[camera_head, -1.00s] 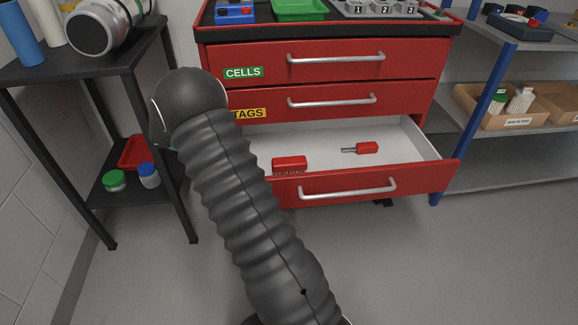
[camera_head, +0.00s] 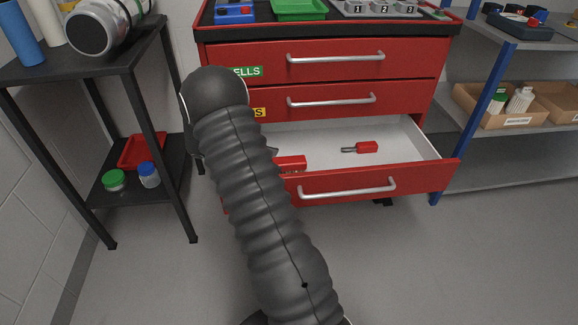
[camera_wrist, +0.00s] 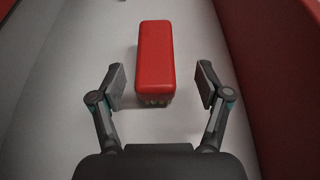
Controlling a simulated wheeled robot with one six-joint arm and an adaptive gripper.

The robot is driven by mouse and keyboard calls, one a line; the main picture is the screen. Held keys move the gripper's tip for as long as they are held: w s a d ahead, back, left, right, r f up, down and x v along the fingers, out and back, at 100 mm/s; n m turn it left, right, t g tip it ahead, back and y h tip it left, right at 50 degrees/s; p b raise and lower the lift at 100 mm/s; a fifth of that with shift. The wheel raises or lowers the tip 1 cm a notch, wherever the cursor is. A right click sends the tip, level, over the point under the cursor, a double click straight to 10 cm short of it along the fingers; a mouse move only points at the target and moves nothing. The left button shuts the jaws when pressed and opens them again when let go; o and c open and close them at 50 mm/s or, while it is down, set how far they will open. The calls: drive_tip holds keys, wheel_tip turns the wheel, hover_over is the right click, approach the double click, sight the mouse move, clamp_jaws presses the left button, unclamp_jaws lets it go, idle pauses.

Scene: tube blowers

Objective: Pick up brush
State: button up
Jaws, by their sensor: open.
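The brush, a red block with short pale bristles along its lower edge, lies in the open bottom drawer and shows in the head view (camera_head: 291,163). In the wrist view the brush (camera_wrist: 154,58) lies between and slightly beyond my fingertips. My gripper (camera_wrist: 161,85) is open, with a finger on each side of the brush and a gap on both sides. In the head view my arm hides most of the gripper and the left part of the drawer.
The open drawer (camera_head: 415,140) has white inner walls and a red front. A red-handled tool (camera_head: 366,147) lies to the right of the brush. Closed drawers are above. A black table (camera_head: 60,68) stands left, a metal shelf (camera_head: 480,150) right.

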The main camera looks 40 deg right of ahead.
sight(291, 159)
drive_tip(key=x, duration=0.4)
drive_tip(key=shift+w+d+f, duration=0.1)
drive_tip(key=shift+w+d, duration=0.05)
drive_tip(key=shift+d, duration=0.15)
drive_tip(key=c, duration=1.3)
drive_tip(key=shift+o, duration=0.2)
drive_tip(key=shift+r, duration=0.7)
wheel_tip(291, 159, up, 3)
drive_tip(key=s+d+r, duration=0.4)
drive_tip(key=s+r, duration=0.2)
drive_tip(key=s, duration=0.5)
drive_tip(key=shift+r, duration=0.35)
